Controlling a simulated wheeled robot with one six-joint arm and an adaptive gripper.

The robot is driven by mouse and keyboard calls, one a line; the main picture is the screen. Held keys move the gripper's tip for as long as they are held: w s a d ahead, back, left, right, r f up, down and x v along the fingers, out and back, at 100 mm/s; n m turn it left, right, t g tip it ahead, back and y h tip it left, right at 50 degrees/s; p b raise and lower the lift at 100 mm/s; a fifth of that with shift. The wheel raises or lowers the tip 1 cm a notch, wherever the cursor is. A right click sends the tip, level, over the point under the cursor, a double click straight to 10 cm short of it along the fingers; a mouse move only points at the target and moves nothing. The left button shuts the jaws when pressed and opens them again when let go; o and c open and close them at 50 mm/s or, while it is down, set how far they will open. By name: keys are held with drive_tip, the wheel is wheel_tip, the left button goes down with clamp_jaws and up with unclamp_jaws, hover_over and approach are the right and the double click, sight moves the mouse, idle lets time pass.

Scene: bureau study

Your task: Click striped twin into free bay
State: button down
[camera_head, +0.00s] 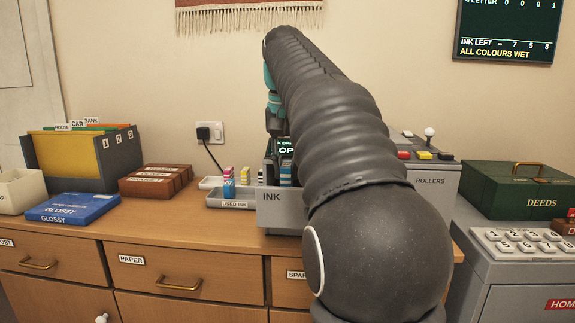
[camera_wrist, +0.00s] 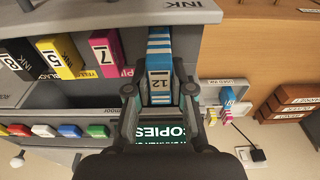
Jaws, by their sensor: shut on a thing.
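My gripper (camera_wrist: 160,92) is shut on a blue-and-white striped cartridge (camera_wrist: 159,62) labelled 12. In the wrist view the cartridge lines up with the end bay of the grey INK unit (camera_wrist: 170,14), beside the magenta cartridge marked 7 (camera_wrist: 103,52). Whether it is fully seated cannot be told. The yellow cartridge marked 5 (camera_wrist: 58,57) and black one marked 8 (camera_wrist: 14,62) stand in the other bays. In the head view my arm hides most of the gripper and bays; the INK unit's front (camera_head: 285,212) shows.
A wall screen (camera_head: 507,30) reads INK LEFT "-- 7 5 8". Brown boxes (camera_head: 155,181) and a blue GLOSSY box (camera_head: 72,207) stand left. The green DEEDS box (camera_head: 512,190) stands right.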

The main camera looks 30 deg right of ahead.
sight(287, 184)
idle(0.3)
drive_tip(key=shift+f+b, duration=0.7)
drive_tip(key=shift+f, duration=0.4)
drive_tip(key=shift+f+b, duration=0.65)
drive_tip(key=shift+f, duration=0.35)
idle(0.4)
drive_tip(key=c, duration=0.9)
unclamp_jaws()
drive_tip(key=shift+c, duration=0.2)
drive_tip(key=shift+r, duration=0.15)
drive_tip(key=shift+s+a+r, duration=0.1)
drive_tip(key=shift+s+r, duration=0.05)
drive_tip(key=shift+r, duration=1.05)
drive_tip(key=shift+s+a+r, duration=0.1)
drive_tip(key=shift+s+r, duration=0.05)
drive_tip(key=shift+r, duration=1.05)
drive_tip(key=shift+s+a+r, duration=0.1)
drive_tip(key=shift+s+r, duration=0.05)
drive_tip(key=shift+r, duration=1.05)
